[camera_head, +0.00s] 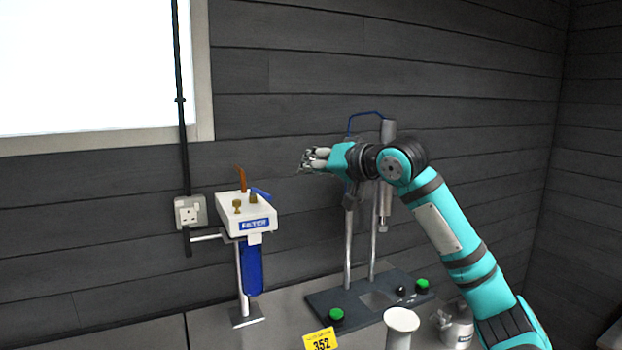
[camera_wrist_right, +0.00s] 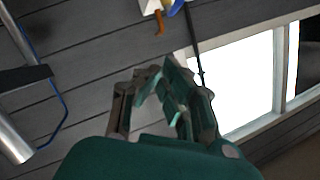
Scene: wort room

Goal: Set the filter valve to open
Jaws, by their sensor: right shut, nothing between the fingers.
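The filter unit (camera_head: 247,226) is a white block labelled FILTER on a metal stand, with a blue canister (camera_head: 251,268) below it. On it are an orange-brown lever (camera_head: 241,179), a blue lever (camera_head: 261,194) and brass fittings. I cannot tell which lever is the filter valve or how it is set. My right gripper (camera_head: 304,160) is shut and empty, above and to the right of the unit, apart from it. In the right wrist view the gripper (camera_wrist_right: 163,78) points toward the wall, with the orange-brown lever (camera_wrist_right: 159,22) at the top edge. My left gripper is not in view.
A press-like stand with a dark base (camera_head: 362,302) and green buttons stands behind and below my right arm. A yellow tag (camera_head: 320,340), a white round-topped item (camera_head: 401,320) and a metal pot (camera_head: 457,326) are at the front. A wall socket (camera_head: 190,212) is left of the filter.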

